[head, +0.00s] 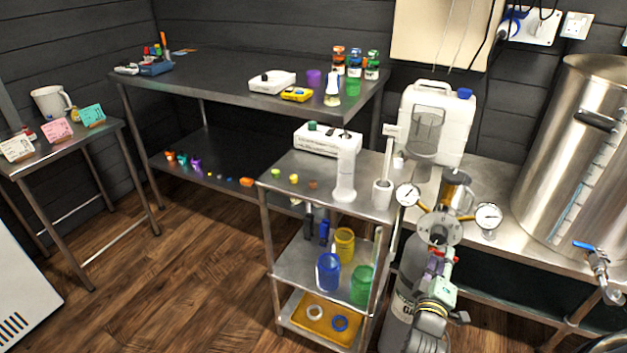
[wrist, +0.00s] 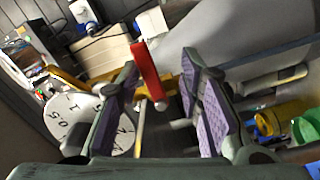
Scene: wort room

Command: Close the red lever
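The red lever (wrist: 147,70) shows in the wrist view as a flat red bar with a pale round end. It reaches between the two purple-padded fingers of my gripper (wrist: 160,78), nearer the left finger. The gripper is open, with a gap between the lever and the right finger. In the head view my gripper (head: 437,264) is just below the brass regulator (head: 441,228) on the grey gas cylinder (head: 405,280). Only a small red bit of the lever (head: 456,259) seems to show there; the gripper hides most of that area.
A steel cart (head: 285,225) with jars stands to the left. A large steel kettle (head: 580,150) stands to the right. Wooden floor is free at left.

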